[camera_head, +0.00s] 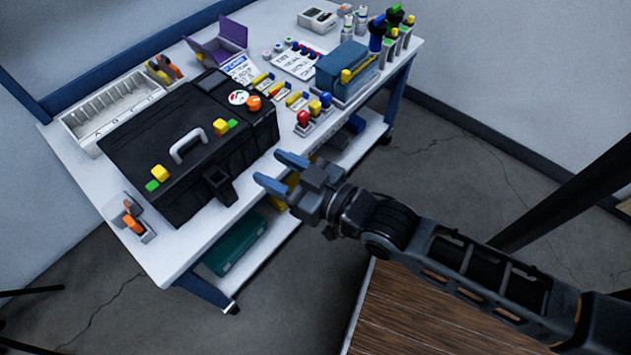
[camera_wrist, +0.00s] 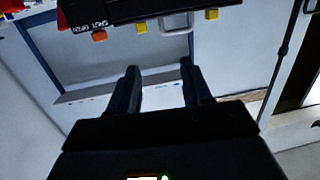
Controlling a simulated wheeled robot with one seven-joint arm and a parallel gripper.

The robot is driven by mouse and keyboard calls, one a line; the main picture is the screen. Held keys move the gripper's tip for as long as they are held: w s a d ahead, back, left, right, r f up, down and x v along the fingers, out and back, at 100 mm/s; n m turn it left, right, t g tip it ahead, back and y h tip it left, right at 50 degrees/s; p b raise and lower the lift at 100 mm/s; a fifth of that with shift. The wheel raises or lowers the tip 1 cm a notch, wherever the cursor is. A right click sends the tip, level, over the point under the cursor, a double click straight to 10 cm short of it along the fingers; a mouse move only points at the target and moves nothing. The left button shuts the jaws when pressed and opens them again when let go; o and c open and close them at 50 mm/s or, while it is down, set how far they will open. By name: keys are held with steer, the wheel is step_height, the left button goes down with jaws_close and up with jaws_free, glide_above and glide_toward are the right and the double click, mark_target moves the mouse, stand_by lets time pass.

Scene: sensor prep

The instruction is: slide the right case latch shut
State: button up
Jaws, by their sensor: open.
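The black case (camera_head: 150,135) lies closed on the white table, with a grey handle (camera_head: 187,146) on its lid. The left latch (camera_head: 160,172) is a similar yellow block, also beside a green patch. In the wrist view, the case edge is at the top, with the right latch (camera_wrist: 141,28) and left latch (camera_wrist: 212,14) flanking the handle. My gripper (camera_head: 278,171) is open and empty, off the case's front right side, apart from both latches.
An orange knob (camera_head: 253,103) and a round dial (camera_head: 238,97) sit at the case's right end. Red, yellow and blue parts (camera_head: 315,108) stand right of the case. A white divided tray (camera_head: 105,105) lies behind it.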

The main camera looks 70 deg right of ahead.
steer(key=s+a+r+y+p, duration=0.1)
steer(key=s+a+r+p, duration=0.1)
steer(key=s, duration=0.6)
step_height(320, 180, up, 2)
steer(key=shift+a+r+n+g, duration=0.2)
steer(key=shift+a+n+g, duration=0.15)
steer(key=shift+a, duration=0.55)
steer(key=shift+s, duration=0.1)
steer(key=s+a+r+n+g+y+p, duration=0.1)
steer(key=s+a+r+p, duration=0.3)
steer(key=s+r, duration=0.6)
steer(key=shift+s+r+y+p, duration=0.2)
steer(key=shift+y+p, duration=0.2)
steer(key=shift+y, duration=0.4)
steer(key=shift+n, duration=0.25)
